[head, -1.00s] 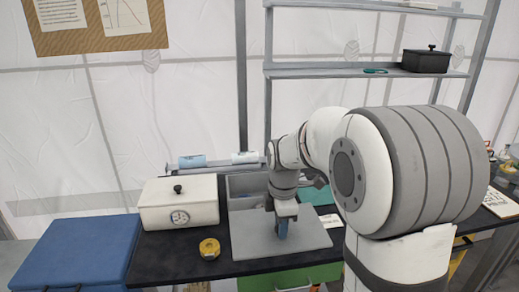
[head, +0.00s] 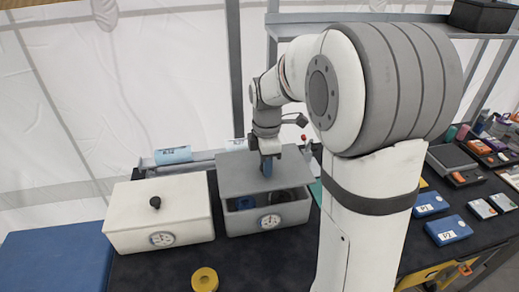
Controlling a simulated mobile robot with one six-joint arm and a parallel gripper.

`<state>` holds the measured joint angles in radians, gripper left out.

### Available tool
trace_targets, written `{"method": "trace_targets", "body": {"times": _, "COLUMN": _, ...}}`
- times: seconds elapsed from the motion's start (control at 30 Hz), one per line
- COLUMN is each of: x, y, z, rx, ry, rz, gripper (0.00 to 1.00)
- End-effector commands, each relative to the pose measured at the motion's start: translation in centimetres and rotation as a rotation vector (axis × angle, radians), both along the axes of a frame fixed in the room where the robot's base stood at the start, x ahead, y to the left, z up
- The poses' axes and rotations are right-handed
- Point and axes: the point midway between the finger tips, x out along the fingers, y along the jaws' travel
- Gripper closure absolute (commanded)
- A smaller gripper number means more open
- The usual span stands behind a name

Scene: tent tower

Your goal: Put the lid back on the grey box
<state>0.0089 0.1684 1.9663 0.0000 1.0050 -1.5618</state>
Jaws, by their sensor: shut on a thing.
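The grey box (head: 236,226) stands on the dark bench in the head view, with a round dial on its front. My gripper (head: 267,168) points down and is shut on the flat grey lid (head: 237,172) at about its middle. The lid is over the back part of the box and looks slightly tilted; I cannot tell whether it touches the rim. The front of the box is open, showing a blue round thing (head: 245,202) and a dark round thing (head: 280,197) inside. My arm hides the area to the right.
A white lidded box (head: 150,215) with a black knob stands close on the left. A yellow roll (head: 205,280) lies in front. A light-blue roll (head: 173,155) lies behind. Blue cases (head: 447,229) and small items fill the bench on the right.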

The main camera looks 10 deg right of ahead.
Motion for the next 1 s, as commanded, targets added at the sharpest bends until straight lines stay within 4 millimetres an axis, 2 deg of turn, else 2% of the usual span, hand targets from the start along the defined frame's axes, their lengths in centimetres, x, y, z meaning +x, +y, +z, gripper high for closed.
{"method": "trace_targets", "body": {"times": 0.57, "x": 0.0, "y": 0.2, "z": -0.1, "rx": 0.001, "ry": -0.019, "rz": 0.007, "gripper": 0.99}}
{"method": "trace_targets", "body": {"times": 1.0, "x": 0.0, "y": 0.2, "z": -4.0, "rx": 0.001, "ry": -0.021, "rz": 0.008, "gripper": 0.99}}
